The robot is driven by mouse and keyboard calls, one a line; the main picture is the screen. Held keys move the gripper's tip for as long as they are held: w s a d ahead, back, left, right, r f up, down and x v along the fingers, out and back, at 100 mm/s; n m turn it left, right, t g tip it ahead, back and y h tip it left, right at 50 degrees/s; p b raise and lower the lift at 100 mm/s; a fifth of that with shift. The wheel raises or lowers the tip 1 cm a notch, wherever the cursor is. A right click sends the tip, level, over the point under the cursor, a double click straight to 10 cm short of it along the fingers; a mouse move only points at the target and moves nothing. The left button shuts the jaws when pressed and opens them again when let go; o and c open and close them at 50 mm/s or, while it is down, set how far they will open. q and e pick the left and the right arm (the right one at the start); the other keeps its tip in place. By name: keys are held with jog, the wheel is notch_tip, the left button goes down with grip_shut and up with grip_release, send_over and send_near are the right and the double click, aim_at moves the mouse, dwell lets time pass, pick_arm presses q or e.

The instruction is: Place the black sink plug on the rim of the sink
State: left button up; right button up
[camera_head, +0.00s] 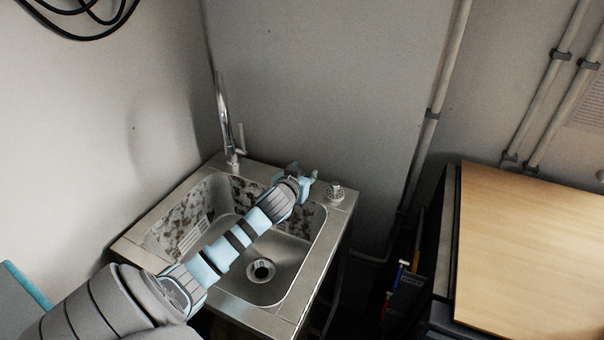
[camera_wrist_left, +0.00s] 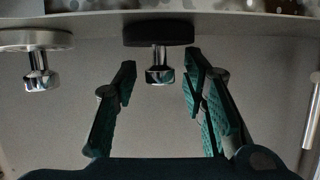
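The black sink plug (camera_wrist_left: 158,35), a black disc with a chrome knob, rests on the sink rim in the left wrist view, which appears upside down. My left gripper (camera_wrist_left: 160,78) is open, with its fingers on either side of the knob and a gap visible on both sides. In the head view my left gripper (camera_head: 308,180) is over the back right part of the sink rim (camera_head: 322,262); the black plug cannot be made out there and seems hidden by the gripper. My right gripper is not in view.
A silver plug or strainer (camera_head: 336,192) stands on the rim close to my gripper; it also shows in the left wrist view (camera_wrist_left: 40,70). A tall faucet (camera_head: 226,120) rises at the back left. The basin drain (camera_head: 261,270) is uncovered. A wooden-topped cabinet (camera_head: 530,250) is to the right.

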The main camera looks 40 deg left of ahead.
pick_arm(q)
jog(key=shift+r, duration=0.1)
jog(key=p+v, duration=0.2)
jog(key=v, duration=0.5)
jog(key=shift+s, duration=0.2)
jog(key=shift+d, duration=0.1)
jog(key=shift+r+p, duration=0.1)
jog(key=shift+p, duration=0.2)
